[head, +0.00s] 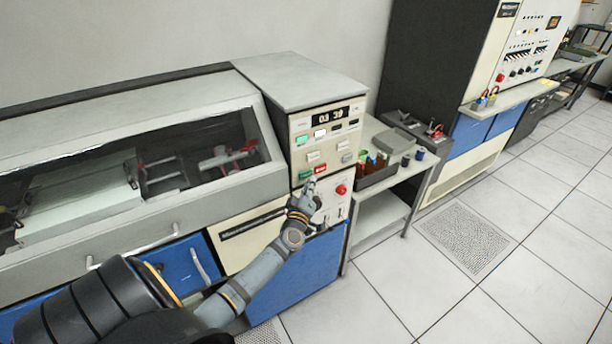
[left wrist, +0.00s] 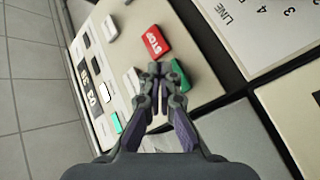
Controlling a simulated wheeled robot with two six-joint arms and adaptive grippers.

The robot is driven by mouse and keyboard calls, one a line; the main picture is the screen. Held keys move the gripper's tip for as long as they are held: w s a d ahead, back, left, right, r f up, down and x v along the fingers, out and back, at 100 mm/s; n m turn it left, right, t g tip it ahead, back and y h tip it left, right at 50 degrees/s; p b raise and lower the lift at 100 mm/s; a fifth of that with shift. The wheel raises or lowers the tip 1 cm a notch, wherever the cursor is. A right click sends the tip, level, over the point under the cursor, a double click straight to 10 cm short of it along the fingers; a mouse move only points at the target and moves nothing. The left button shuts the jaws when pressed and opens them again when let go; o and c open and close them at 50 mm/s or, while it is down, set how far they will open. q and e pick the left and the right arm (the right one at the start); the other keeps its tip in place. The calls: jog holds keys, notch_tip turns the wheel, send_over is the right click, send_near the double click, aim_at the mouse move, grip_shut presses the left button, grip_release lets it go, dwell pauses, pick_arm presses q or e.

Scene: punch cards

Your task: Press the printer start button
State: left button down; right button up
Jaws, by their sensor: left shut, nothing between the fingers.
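The printer's cream control panel (head: 326,148) faces me in the head view. Low on it are a green button (head: 305,174) and a red button (head: 320,170) side by side. In the left wrist view the red button (left wrist: 155,40) reads STOP, and the green button (left wrist: 181,76) beside it is partly hidden by a finger, with no readable label.
A lit green indicator (head: 302,139) and a digit display (head: 336,115) are higher on the panel. A small side table (head: 382,183) holds a tray and cups. The tiled floor (head: 450,290) in front is open.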

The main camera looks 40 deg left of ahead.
pick_arm(q)
jog(key=d, duration=0.1)
jog(key=s+d, duration=0.1)
jog(key=d, duration=0.1)
jog(key=s+d+p, duration=0.1)
jog(key=shift+d, duration=0.3)
jog(key=shift+f, duration=0.1)
dwell(0.6)
jog(key=s+d+f+m+g+h+b, duration=0.1)
jog(key=s+d+f+m+g+h, duration=0.2)
jog(key=f, duration=0.8)
jog(key=s+f+m+g+h+b, duration=0.1)
jog(key=s+f+m, duration=0.2)
jog(key=s+f, duration=0.55)
jog(key=s+d+f+m+g+h+b, duration=0.1)
jog(key=s+d+f+m+g+b, duration=0.15)
jog(key=f, duration=1.15)
jog(key=s+f+m+g, duration=0.2)
jog(key=s+f, duration=0.5)
jog(key=s, duration=0.4)
jog(key=s+d+f+m+g+b, duration=0.1)
jog(key=s+f+m+g, duration=0.1)
jog(key=s+f+g, duration=0.2)
jog(key=s+f+m+g+h+b, duration=0.1)
jog(key=s+f+m+g, duration=0.1)
jog(key=s+f, duration=0.8)
jog(key=s+g, duration=0.1)
jog(key=s, duration=0.8)
jog(key=shift+d+g, duration=0.35)
jog(key=shift+d, duration=0.05)
